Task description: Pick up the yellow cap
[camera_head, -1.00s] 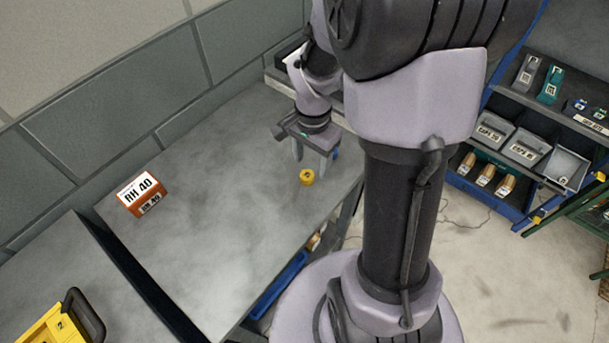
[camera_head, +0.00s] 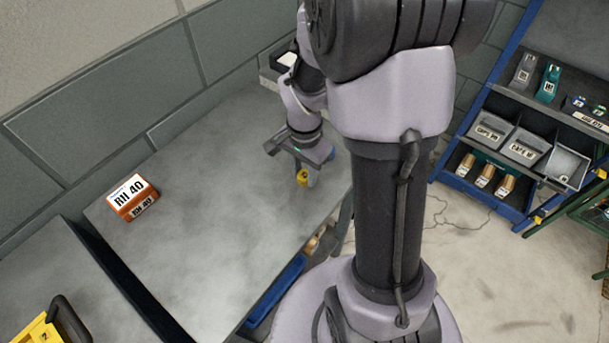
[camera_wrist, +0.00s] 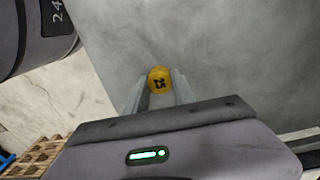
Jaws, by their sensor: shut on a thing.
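The yellow cap (camera_head: 302,177) is small and round, with a dark mark on its top. It sits between the fingertips of my gripper (camera_head: 307,178), over the right part of the grey table (camera_head: 215,210). In the wrist view the cap (camera_wrist: 159,80) shows between the two fingers of my gripper (camera_wrist: 160,92), which are shut on it. I cannot tell whether the cap still touches the table. My fingers hide part of its sides.
An orange and white box (camera_head: 132,197) labelled RH 40 stands on the table's left part. A dark tray (camera_head: 285,68) is at the back. A yellow case (camera_head: 42,330) is at lower left. Shelves with bins (camera_head: 521,147) stand at right. The table's middle is clear.

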